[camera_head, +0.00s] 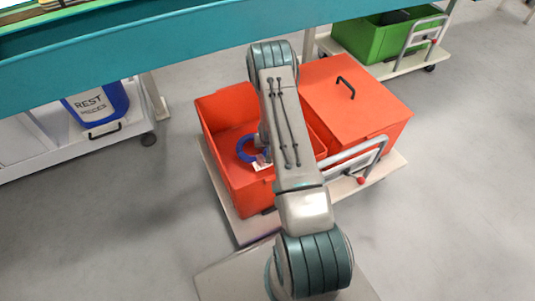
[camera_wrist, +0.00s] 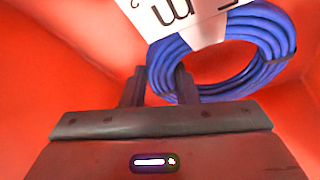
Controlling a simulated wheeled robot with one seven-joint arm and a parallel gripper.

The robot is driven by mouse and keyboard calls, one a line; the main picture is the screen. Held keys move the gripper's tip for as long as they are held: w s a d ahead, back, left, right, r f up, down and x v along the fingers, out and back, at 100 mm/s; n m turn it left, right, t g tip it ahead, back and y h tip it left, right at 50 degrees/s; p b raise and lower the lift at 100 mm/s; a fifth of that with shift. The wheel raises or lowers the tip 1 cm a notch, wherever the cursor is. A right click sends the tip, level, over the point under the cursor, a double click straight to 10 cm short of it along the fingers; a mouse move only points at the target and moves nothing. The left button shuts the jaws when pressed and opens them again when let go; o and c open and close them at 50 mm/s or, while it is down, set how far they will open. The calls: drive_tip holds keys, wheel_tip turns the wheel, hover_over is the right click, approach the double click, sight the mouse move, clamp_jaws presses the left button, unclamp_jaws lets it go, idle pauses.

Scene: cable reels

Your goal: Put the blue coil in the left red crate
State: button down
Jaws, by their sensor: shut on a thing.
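The blue coil (camera_head: 246,150) is inside the open left red crate (camera_head: 212,125) in the head view, partly hidden by my arm. In the wrist view the blue coil (camera_wrist: 222,78) carries a white label with dark print. My gripper (camera_wrist: 160,85) is shut on the coil's near side, with red crate walls around it. I cannot tell whether the coil touches the crate floor. In the head view my gripper is mostly hidden behind my arm.
A red crate with a closed lid (camera_head: 355,100) and black handle stands to the right on the same cart (camera_head: 228,212), which has a grey push bar (camera_head: 350,160). A teal-edged table (camera_head: 150,50) runs behind. A green crate (camera_head: 375,40) and a blue bin (camera_head: 97,103) stand farther off.

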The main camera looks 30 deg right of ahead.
drive_tip(key=shift+f+b, duration=0.6)
drive_tip(key=shift+f, duration=1.05)
drive_tip(key=shift+f, duration=0.1)
drive_tip(key=c, duration=1.1)
unclamp_jaws()
drive_tip(key=shift+c, duration=0.2)
